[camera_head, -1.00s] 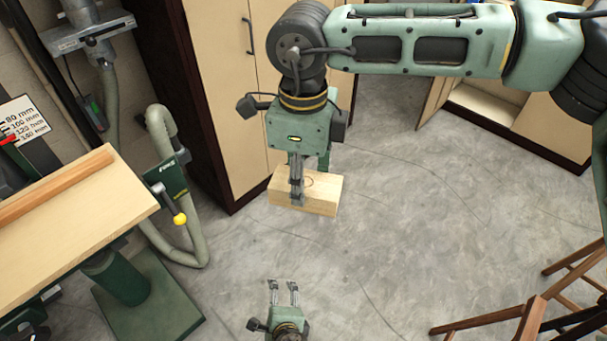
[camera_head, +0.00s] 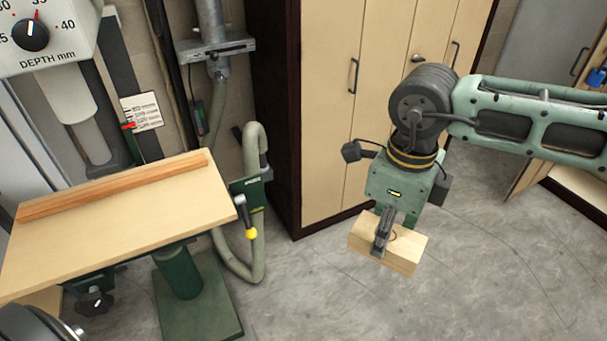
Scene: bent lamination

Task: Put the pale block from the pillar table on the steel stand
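The gripper points down, with one finger showing across the block's top and near side; the far finger is hidden. The block hangs above the grey floor, in front of the cupboard. A table on a green pillar (camera_head: 180,272), with a pale board top (camera_head: 130,235), stands at the left. I cannot make out a steel stand in this view. My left gripper is not in view.
A reddish wooden strip (camera_head: 115,186) lies along the back of the pale board. A yellow-knobbed lever (camera_head: 251,233) and a grey hose (camera_head: 254,150) stand beside it. The tall cupboard (camera_head: 325,110) is behind the block. The floor (camera_head: 330,290) at bottom centre is clear.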

